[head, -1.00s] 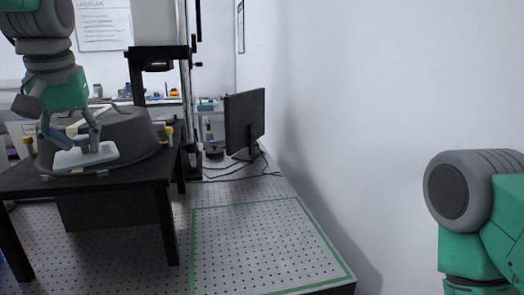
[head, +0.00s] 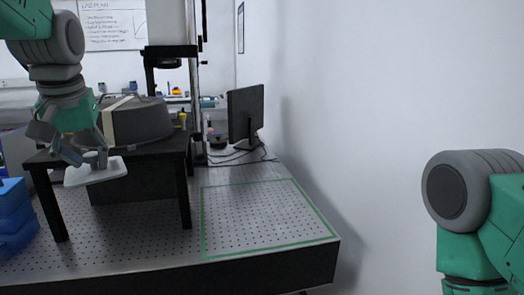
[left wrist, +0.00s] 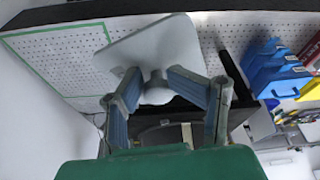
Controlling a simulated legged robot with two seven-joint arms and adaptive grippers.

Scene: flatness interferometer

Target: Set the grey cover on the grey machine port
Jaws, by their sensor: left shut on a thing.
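The grey cover (head: 97,172) is a pale, flat, rounded plate with a knob on top. My left gripper (head: 92,157) is shut on that knob and holds the cover roughly level, in front of the black table's near edge. The left wrist view shows the cover (left wrist: 140,48) beyond my left gripper (left wrist: 157,88), with both fingers at the round knob. A dark grey, rounded machine housing (head: 148,120) sits on the black table, behind and right of the gripper. I cannot make out which part of it is the port. My right gripper is out of view.
The black table (head: 163,150) stands on a perforated bench (head: 120,250). A green-outlined area (head: 265,215) on the bench is clear. A monitor (head: 245,114) stands near the wall at the back. Blue bins (head: 12,215) are at the left edge.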

